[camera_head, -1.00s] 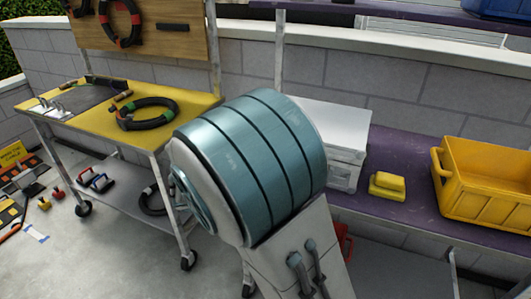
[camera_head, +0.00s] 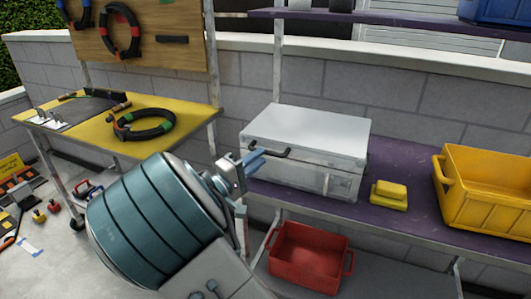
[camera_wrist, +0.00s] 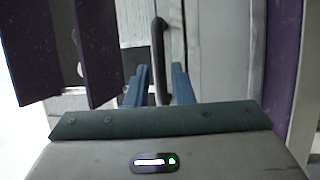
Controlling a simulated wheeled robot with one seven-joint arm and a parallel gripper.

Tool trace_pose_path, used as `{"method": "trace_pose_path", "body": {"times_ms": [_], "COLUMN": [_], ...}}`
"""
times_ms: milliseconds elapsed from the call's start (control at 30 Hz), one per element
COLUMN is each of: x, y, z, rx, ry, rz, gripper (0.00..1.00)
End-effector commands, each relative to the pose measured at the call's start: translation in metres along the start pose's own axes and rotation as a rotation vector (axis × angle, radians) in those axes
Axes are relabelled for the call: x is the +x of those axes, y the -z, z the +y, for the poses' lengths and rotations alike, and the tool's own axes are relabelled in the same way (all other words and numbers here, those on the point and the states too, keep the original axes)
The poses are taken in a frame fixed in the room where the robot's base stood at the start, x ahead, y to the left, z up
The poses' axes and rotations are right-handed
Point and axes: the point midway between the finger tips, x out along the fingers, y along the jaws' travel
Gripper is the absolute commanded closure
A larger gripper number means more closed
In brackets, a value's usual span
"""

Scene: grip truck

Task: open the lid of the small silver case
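The small silver case (camera_head: 312,135) sits on the purple shelf, and its lid is shut. A dark handle (camera_head: 270,152) sticks out at the left part of its front, and a latch shows toward the right. My gripper (camera_head: 255,160) is at the handle's left end, with its blue fingers pointing at the case. In the wrist view the two fingers (camera_wrist: 160,68) are apart, with the dark handle (camera_wrist: 158,50) showing between them. I cannot tell whether they touch it. The case's pale surface (camera_wrist: 215,45) fills the area behind.
A red crate (camera_head: 308,268) is on the level below. A yellow-topped cart (camera_head: 180,97) with a ring stands to the left.

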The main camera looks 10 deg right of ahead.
Motion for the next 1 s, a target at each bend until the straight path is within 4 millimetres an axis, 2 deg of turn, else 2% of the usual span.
{"method": "trace_pose_path", "body": {"times_ms": [100, 233, 600, 700, 1000], "x": [0.019, 0.032, 0.037, 0.037, 0.035], "y": [0.000, 0.000, 0.000, 0.000, 0.002], "z": [0.000, 0.000, 0.000, 0.000, 0.005], "rx": [0.000, 0.000, -0.001, -0.001, -0.003], "ry": [-0.001, -0.001, 0.001, 0.001, 0.012], "rz": [-0.002, -0.001, 0.000, 0.000, 0.005], "gripper": [0.79, 0.79, 0.79, 1.00, 1.00]}}
